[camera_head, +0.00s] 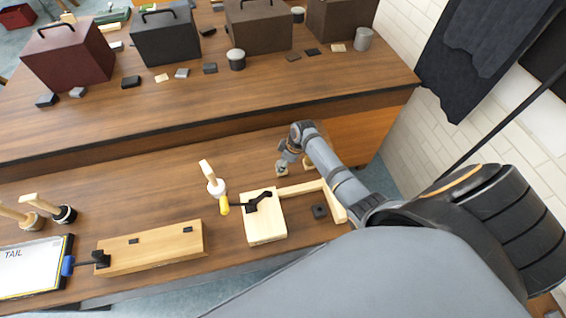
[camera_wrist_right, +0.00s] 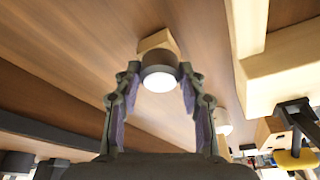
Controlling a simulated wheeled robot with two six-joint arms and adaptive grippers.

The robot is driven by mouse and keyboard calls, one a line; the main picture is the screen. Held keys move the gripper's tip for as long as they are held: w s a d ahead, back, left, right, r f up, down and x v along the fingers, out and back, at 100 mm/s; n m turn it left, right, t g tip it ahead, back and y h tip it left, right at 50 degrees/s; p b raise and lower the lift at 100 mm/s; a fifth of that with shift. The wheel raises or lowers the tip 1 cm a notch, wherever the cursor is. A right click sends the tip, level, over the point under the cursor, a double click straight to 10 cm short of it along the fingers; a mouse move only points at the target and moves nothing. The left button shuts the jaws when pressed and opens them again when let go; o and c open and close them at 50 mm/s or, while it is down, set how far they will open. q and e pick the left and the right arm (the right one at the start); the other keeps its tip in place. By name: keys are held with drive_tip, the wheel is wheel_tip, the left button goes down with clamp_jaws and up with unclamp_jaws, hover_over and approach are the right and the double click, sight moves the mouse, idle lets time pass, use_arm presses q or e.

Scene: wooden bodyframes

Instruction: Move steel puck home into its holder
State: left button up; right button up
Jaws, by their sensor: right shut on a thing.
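The steel puck (camera_wrist_right: 159,72) is a short grey cylinder with a bright end face in the right wrist view. My right gripper (camera_wrist_right: 158,88) is shut on it, with a finger on each side. A small pale wooden piece (camera_wrist_right: 157,41) shows directly behind the puck; I cannot tell if they touch. In the head view my right gripper (camera_head: 282,170) is low over the bench, behind the wooden clamp fixture, and its grip is too small to read. I cannot tell which thing is the holder. My left gripper is not in view.
The clamp fixture (camera_head: 264,222) has a yellow-handled toggle. A wood-handled tool (camera_head: 211,178) stands left of it. The bench behind holds several boxes.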

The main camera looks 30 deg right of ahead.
drive_tip(key=shift+f, duration=0.1)
drive_tip(key=o, duration=1.4)
drive_tip(key=shift+c, duration=0.2)
drive_tip(key=v, duration=1.2)
